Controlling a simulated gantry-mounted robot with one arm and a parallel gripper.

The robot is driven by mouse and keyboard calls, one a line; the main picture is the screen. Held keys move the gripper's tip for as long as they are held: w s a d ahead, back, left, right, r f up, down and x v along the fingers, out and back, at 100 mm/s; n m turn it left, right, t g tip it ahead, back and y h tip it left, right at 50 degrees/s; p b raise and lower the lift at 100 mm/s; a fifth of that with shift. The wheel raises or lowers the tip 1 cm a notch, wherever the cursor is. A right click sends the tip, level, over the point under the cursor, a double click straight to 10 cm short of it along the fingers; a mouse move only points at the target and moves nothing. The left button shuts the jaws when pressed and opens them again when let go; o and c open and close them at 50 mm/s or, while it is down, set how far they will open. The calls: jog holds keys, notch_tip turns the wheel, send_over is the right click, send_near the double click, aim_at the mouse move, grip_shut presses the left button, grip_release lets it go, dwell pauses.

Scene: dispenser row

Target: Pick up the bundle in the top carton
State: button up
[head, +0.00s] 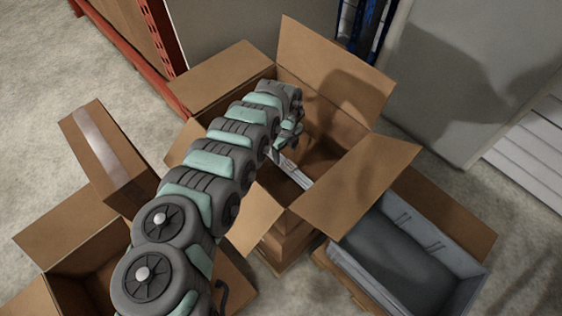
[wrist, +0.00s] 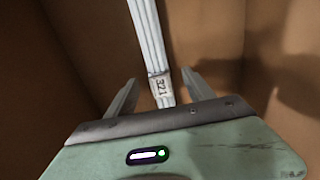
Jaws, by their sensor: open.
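The top carton (head: 342,82) is an open brown cardboard box with its flaps spread, stacked in the middle of the head view. A long, pale grey-white bundle (head: 293,170) lies inside it, partly hidden by my arm. In the wrist view the bundle (wrist: 147,38) runs from the top edge down between my fingers, with a band or label marked 321 (wrist: 160,87) around it. My gripper (wrist: 160,91) is open inside the carton, with one finger on each side of the bundle near the label. I cannot tell whether the fingers touch it.
The carton walls (wrist: 245,50) stand close around my gripper. A grey-lined bin (head: 470,285) is at the lower right. A taped carton (head: 105,150) and another open carton (head: 75,225) stand at the left. An orange rack (head: 130,55) and a grey cabinet (head: 470,70) are behind.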

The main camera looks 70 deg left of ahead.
aim_at(285, 161)
jog(key=f, duration=0.2)
jog(key=f+b, duration=0.1)
jog(key=d+f+b, duration=0.1)
jog(key=f, duration=0.1)
jog(key=shift+s+f, duration=0.1)
jog(key=shift+f, duration=0.2)
jog(key=shift+a, duration=0.1)
jog(key=shift+r, duration=0.1)
jog(key=shift+c, duration=0.5)
grip_shut()
